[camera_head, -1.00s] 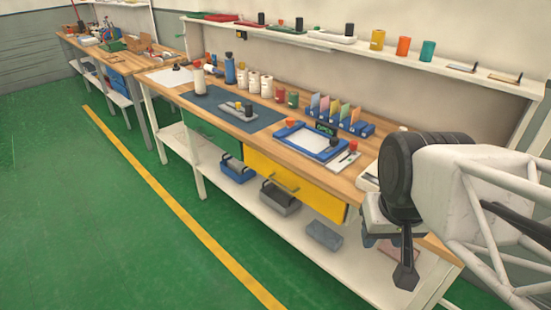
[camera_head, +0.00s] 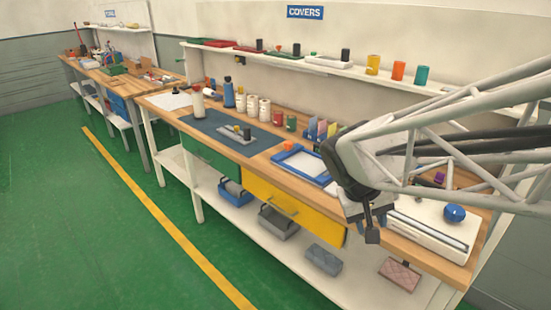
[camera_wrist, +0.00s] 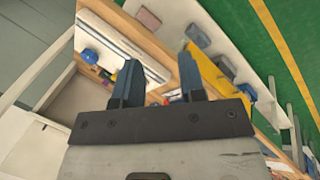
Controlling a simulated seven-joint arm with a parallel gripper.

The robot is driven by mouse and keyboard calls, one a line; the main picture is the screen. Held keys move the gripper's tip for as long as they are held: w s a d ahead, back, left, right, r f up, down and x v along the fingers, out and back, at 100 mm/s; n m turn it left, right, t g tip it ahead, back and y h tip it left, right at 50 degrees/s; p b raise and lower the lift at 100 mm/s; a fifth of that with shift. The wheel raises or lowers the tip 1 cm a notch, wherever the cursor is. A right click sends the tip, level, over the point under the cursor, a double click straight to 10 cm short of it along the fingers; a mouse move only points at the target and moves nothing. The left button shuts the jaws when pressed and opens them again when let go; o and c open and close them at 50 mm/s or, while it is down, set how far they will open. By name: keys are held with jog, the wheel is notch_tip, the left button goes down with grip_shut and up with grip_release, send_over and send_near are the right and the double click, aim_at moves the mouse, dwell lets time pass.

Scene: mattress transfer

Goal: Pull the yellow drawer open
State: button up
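The yellow drawer (camera_head: 300,214) sits under the wooden bench top, and its front looks flush with the bench, so it appears closed. Its bar handle (camera_head: 281,207) is on the front face. My gripper (camera_head: 371,230) hangs in front of the bench, to the right of the drawer and apart from it. In the wrist view my gripper (camera_wrist: 158,68) shows two dark blue fingers spread with a gap between them and nothing held. The yellow drawer also shows in the wrist view (camera_wrist: 207,70), beyond the right finger, which partly hides it.
A green drawer (camera_head: 210,160) is left of the yellow one. The lower shelf (camera_head: 250,217) carries a blue bin (camera_head: 235,192), a grey bin (camera_head: 278,225) and blocks. A blue-framed tray (camera_head: 300,162) stands on the bench top above. The green floor (camera_head: 110,230) in front is clear.

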jog(key=w+a+f+n+h, duration=0.1)
jog(key=w+f+h, duration=0.15)
jog(key=w, duration=0.45)
jog(key=w+a+f+h, duration=0.1)
jog(key=w+f+h, duration=0.15)
jog(key=w, duration=0.45)
jog(key=n+t+h, duration=0.2)
jog(key=n+t, duration=0.5)
jog(key=t, duration=0.3)
send_near(280, 209)
jog(key=x, duration=0.2)
jog(key=shift+w+d+f, duration=0.2)
jog(key=shift+w+f, duration=0.1)
jog(key=shift+f, duration=0.1)
jog(key=shift+w+d, duration=0.1)
jog(key=shift+x, duration=3.75)
jog(key=shift+r, duration=0.1)
grip_shut()
